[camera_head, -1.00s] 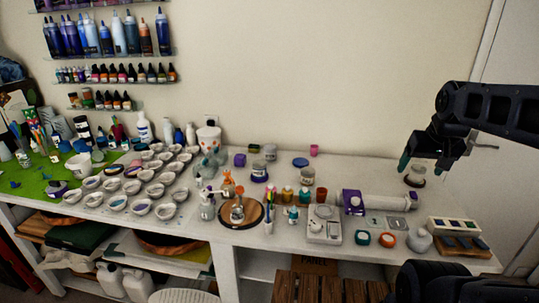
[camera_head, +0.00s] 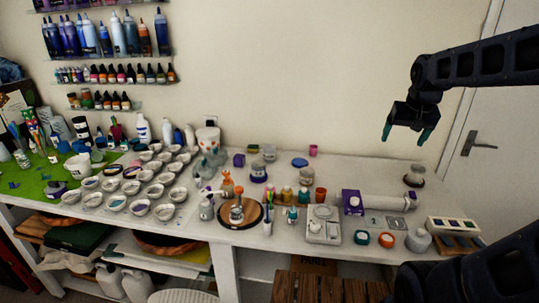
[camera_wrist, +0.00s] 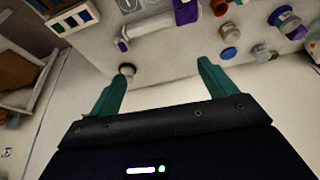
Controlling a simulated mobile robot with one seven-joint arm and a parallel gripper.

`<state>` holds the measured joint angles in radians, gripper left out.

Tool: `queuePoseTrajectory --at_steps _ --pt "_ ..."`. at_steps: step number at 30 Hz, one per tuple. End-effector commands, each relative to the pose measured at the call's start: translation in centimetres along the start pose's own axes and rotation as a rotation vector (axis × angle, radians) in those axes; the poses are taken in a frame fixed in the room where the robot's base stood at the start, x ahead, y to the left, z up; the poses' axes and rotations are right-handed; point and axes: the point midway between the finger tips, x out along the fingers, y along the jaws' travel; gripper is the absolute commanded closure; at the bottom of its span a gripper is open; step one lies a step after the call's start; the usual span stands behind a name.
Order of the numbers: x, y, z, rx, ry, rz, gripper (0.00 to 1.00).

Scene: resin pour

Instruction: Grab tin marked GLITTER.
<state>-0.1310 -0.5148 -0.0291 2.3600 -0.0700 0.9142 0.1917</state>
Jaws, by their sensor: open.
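No GLITTER lettering is readable at this size, so I cannot tell which container is the marked tin. Small tins or jars stand on the white bench: a grey one (camera_head: 270,153) at the back, a purple-banded one (camera_head: 258,173), one with a pale label (camera_head: 307,176), and a dark-topped one (camera_head: 414,176) alone at the right. My gripper (camera_head: 405,139) is open and empty, raised above the bench's right part, with teal fingers pointing down. In the wrist view my gripper (camera_wrist: 163,74) is spread, and the dark-topped jar (camera_wrist: 127,69) shows beside the left finger's tip.
A purple box (camera_head: 352,202) and a white roll (camera_head: 388,201) lie below the gripper. A scale (camera_head: 323,226), small tubs (camera_head: 387,240) and a sample rack (camera_head: 453,225) line the front right. Several white cups fill the left. The back right of the bench is mostly clear.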

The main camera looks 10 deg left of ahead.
Motion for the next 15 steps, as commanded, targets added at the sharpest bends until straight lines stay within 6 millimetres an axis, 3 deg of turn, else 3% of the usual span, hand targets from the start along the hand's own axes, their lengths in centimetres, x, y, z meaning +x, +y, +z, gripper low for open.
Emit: queuePoseTrajectory --at_steps 3,15 --pt "0.9 -1.5 -3.4 0.011 -0.006 0.003 0.16" --pt "5.4 -8.0 -13.6 0.064 -0.008 0.024 0.16"
